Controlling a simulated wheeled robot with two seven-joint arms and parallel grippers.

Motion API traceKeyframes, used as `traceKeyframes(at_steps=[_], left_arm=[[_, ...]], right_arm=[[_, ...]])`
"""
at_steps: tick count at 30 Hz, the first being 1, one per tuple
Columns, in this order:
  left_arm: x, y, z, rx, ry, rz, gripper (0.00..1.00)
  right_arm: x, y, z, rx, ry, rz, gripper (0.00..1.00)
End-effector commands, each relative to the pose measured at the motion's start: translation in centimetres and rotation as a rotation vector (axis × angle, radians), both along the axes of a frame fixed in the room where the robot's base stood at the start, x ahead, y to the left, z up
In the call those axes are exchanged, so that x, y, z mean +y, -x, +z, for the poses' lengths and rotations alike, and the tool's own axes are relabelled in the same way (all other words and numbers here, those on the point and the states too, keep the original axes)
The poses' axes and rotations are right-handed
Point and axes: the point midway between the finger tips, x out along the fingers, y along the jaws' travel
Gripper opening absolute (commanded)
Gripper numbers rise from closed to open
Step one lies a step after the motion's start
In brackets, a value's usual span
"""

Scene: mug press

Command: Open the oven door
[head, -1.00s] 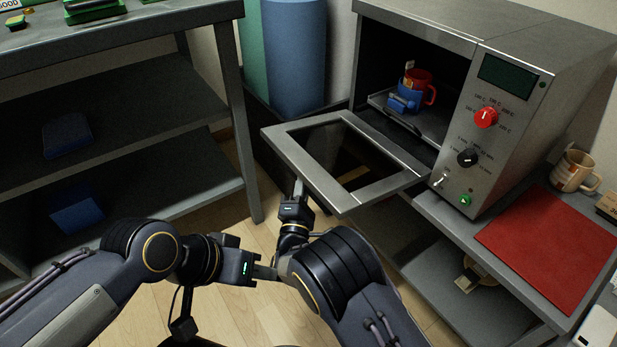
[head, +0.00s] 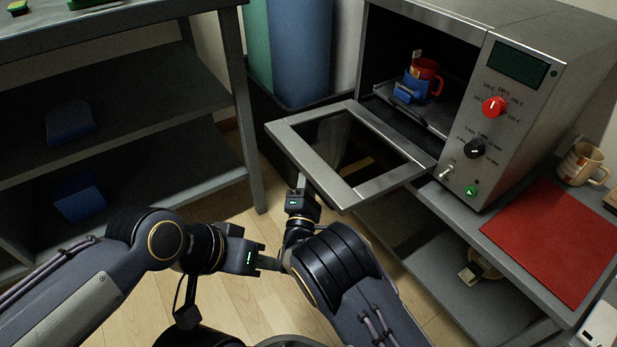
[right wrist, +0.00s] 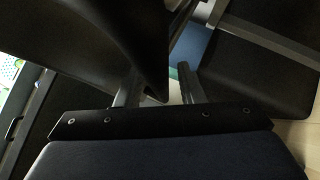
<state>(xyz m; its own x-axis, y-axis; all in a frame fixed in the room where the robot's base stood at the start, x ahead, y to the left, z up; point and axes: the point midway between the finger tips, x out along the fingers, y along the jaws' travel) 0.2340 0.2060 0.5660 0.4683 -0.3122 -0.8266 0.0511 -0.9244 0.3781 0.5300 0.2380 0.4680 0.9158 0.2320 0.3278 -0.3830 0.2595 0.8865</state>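The steel oven (head: 522,128) stands on a grey bench at right. Its glass-windowed door (head: 390,189) is folded down and lies about flat, so the chamber is open. A red mug (head: 426,70) sits inside in a blue holder (head: 411,90) on a tray. My right gripper (head: 301,181) is just below the door's front edge; I cannot tell if it touches.
A red mat (head: 555,241) and a beige mug (head: 581,165) are on the bench right of the oven. A grey shelf unit (head: 125,110) stands at left. A dark bin (head: 275,135) with blue and green rolls stands between. Open floor lies below.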

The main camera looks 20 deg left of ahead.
Motion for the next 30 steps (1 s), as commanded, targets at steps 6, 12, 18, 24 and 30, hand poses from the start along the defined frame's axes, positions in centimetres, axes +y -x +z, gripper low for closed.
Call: traceKeyframes(at_steps=[6,12,18,24,30], left_arm=[[0.0,0.0,0.2,0.000,0.000,0.000,0.36],[0.0,0.0,1.5,0.000,0.000,0.000,0.36],[0.0,0.0,2.5,0.000,0.000,0.000,0.36],[0.0,0.0,2.7,0.000,0.000,0.000,0.36],[0.0,0.0,2.6,0.000,0.000,0.000,0.36]], right_arm=[[0.1,0.5,0.0,-0.001,0.000,0.005,0.36],[-0.6,3.2,-0.9,0.002,0.003,0.005,0.36],[-1.4,6.0,-2.0,0.001,0.002,0.003,0.36],[-1.8,7.1,-2.6,0.000,0.000,0.001,0.36],[-1.8,7.1,-2.6,0.000,0.000,0.000,0.36]])
